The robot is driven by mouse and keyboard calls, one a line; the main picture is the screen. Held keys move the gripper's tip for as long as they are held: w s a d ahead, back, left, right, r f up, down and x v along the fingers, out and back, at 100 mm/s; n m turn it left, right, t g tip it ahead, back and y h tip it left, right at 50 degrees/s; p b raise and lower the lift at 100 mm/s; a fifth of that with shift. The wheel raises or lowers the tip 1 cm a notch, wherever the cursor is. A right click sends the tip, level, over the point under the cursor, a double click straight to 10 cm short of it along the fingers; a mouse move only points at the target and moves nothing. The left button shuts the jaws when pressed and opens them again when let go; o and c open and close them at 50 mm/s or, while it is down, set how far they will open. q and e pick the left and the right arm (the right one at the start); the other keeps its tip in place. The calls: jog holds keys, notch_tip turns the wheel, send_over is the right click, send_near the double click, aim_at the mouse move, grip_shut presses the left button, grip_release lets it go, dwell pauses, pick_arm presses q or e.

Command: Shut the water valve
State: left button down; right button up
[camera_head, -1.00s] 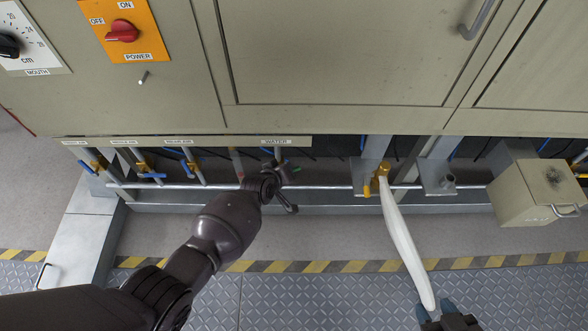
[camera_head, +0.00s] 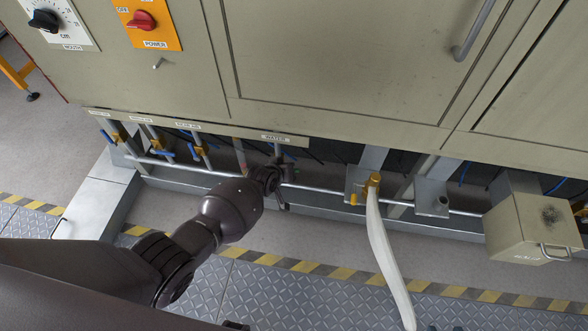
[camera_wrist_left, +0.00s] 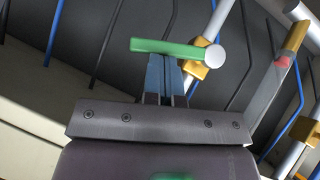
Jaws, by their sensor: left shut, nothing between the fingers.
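The water valve shows in the left wrist view as a green lever (camera_wrist_left: 165,48) with a round pale hub and a brass body (camera_wrist_left: 198,68) on a grey pipe (camera_wrist_left: 218,20). The lever lies crosswise to this pipe, at a slant rather than in line with it. My left gripper (camera_wrist_left: 167,58) has its blue fingers together and empty, with the tips right at the lever's near side. I cannot tell whether they touch it. In the head view my left gripper (camera_head: 278,180) is under the WATER label (camera_head: 276,138) and hides the valve. My right gripper is out of view.
Blue-handled valves (camera_head: 155,140) stand to the left under the furnace panel (camera_head: 330,60). A horizontal pipe (camera_head: 320,190) runs behind my gripper. A white hose (camera_head: 382,250) hangs from a brass fitting to the right. A box (camera_head: 530,225) is farther right.

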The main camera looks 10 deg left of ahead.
pick_arm(q)
jog(key=shift+d+f, duration=0.2)
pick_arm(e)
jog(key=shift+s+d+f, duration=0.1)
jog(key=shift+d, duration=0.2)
pick_arm(q)
jog(key=shift+d+f, duration=0.1)
jog(key=shift+f, duration=0.05)
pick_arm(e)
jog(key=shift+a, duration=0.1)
pick_arm(q)
jog(key=shift+d+f+b, duration=0.45)
jog(key=shift+f+b, duration=0.05)
jog(key=shift+f, duration=0.05)
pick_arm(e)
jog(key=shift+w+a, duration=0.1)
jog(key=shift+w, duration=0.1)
pick_arm(q)
jog(key=shift+r, duration=0.1)
